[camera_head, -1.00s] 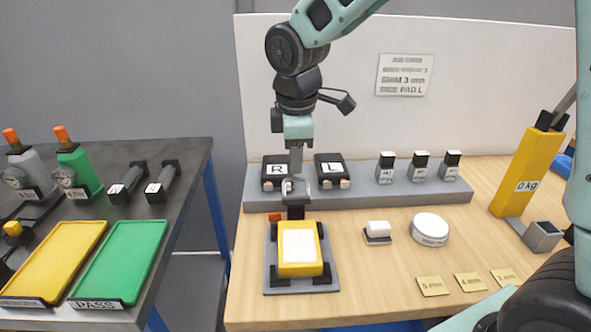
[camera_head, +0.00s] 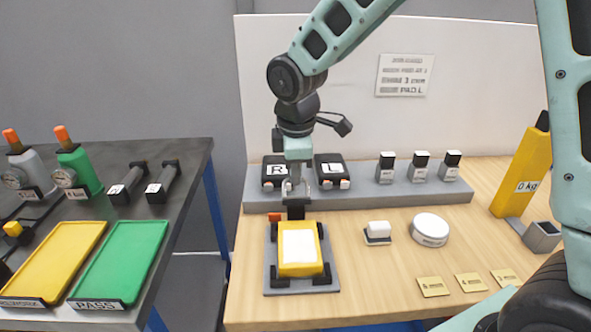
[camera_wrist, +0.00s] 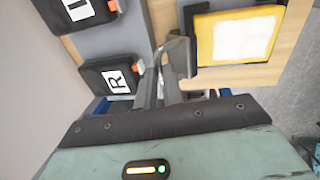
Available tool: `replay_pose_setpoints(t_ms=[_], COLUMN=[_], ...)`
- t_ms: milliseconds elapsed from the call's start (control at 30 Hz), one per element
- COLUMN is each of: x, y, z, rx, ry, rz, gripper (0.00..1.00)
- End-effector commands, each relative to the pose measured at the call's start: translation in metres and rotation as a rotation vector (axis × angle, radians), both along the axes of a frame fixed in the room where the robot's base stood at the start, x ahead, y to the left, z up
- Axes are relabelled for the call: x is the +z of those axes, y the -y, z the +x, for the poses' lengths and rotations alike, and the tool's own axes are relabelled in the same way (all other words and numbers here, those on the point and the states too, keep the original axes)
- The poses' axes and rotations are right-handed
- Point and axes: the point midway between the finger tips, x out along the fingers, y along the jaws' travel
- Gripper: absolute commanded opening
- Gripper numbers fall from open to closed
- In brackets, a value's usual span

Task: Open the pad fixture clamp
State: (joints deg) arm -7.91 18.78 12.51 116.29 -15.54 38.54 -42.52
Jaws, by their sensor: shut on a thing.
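The pad fixture (camera_head: 270,285) is a grey plate on the wooden bench, with black corner blocks. It holds a yellow pad (camera_head: 299,269) with a white top, which also shows at the top right of the wrist view (camera_wrist: 237,38). The black pad fixture clamp (camera_head: 296,211) stands upright at the pad's far edge. My gripper (camera_head: 297,194) comes down over the clamp from above and is shut on it. In the wrist view, my fingers (camera_wrist: 170,70) reach to the clamp beside the pad; the fingers hide part of the grip.
Black boxes marked R (camera_head: 275,172) and L (camera_head: 331,170) stand on a grey shelf (camera_head: 370,197) close behind my gripper. A red block (camera_head: 275,217) is left of the clamp. A white block (camera_head: 378,230) and white disc (camera_head: 430,228) lie to the right.

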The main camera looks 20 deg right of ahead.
Motion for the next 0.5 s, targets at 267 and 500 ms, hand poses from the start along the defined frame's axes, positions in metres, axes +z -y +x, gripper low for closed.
replay_pose_setpoints(t_ms=[267,500], x=[0.005,0.007], y=[0.002,0.006], z=[0.005,0.014], rx=[-0.003,-0.004], ry=[-0.051,-0.177], rz=[0.017,0.058], gripper=[0.0,0.0])
